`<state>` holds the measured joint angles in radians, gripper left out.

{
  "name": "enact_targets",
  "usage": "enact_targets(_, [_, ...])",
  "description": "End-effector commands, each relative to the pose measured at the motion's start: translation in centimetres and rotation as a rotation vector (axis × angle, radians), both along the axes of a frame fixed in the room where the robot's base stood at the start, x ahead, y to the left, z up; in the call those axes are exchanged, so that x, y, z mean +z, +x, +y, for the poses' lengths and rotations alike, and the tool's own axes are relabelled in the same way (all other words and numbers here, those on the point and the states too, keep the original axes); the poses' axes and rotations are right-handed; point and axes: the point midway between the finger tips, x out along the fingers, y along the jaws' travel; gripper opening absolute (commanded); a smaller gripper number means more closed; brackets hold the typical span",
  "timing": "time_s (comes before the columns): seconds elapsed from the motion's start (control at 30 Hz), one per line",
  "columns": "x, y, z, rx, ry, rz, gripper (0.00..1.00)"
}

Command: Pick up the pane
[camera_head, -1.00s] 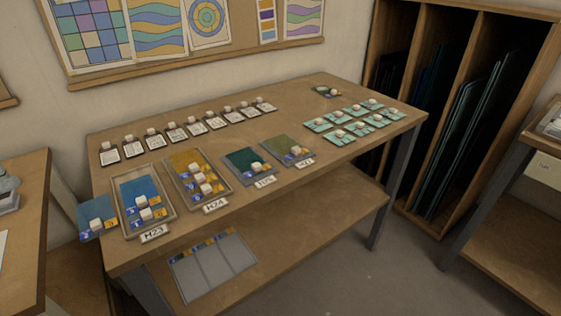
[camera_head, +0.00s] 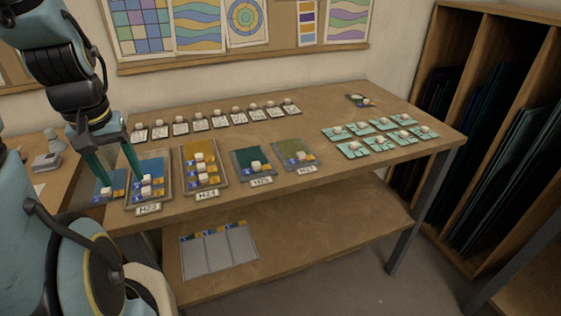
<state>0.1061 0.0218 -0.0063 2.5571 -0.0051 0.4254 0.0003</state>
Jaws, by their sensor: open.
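Part of the pane is hidden behind the fingers. I cannot tell whether a finger touches it. Another blue pane (camera_head: 151,169) with white knobs lies in the tray just to the right, labelled H23. The right finger overlaps that tray's left side in the picture.
A grey three-part panel (camera_head: 219,251) lies on the lower shelf.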

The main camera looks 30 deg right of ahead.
Motion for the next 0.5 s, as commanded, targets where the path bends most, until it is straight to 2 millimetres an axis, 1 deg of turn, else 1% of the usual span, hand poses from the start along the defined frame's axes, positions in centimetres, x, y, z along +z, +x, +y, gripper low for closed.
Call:
enact_targets(0.03, [-0.3, 0.6, -0.6, -0.037, 0.003, 0.0, 0.62])
enact_targets(0.27, [-0.5, 2.3, -3.2, -0.207, 0.017, 0.013, 0.62])
enact_targets(0.37, [-0.6, 3.3, -4.8, -0.306, 0.025, 0.019, 0.62])
enact_targets(0.47, [-0.7, 4.2, -7.0, -0.43, 0.036, 0.028, 0.62])
enact_targets(0.5, [-0.8, 4.6, -8.0, -0.485, 0.04, 0.032, 0.62])
